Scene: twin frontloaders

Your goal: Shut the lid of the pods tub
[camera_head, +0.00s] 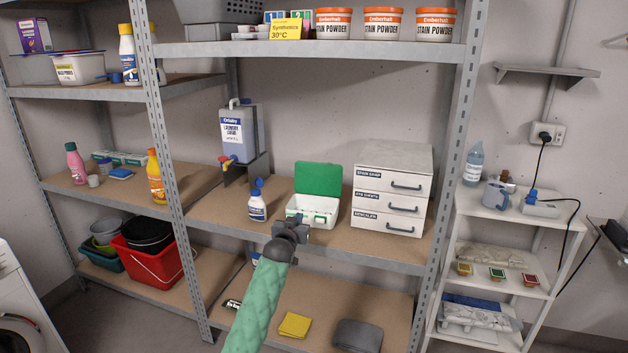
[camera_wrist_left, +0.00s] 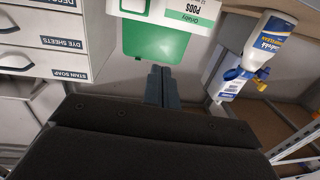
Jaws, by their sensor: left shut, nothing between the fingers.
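The pods tub (camera_head: 325,207) is a white box on the middle shelf, with its green lid (camera_head: 318,178) standing open and upright at its back. In the left wrist view, which is upside down, the tub's white labelled front (camera_wrist_left: 188,12) and the green lid (camera_wrist_left: 155,42) show at the top. My left gripper (camera_head: 303,224) is just in front of the tub, overlapping its lower front edge in the head view. Its fingers are shut and empty, and they also show in the left wrist view (camera_wrist_left: 161,72). I cannot tell whether they touch the tub. My right gripper is not in view.
A white drawer unit (camera_head: 393,190) stands close to the right of the tub. A white bottle with a blue cap (camera_head: 257,205) stands close on its left, with a grey dispenser (camera_head: 238,133) behind. The space above the tub is clear up to the upper shelf (camera_head: 300,49).

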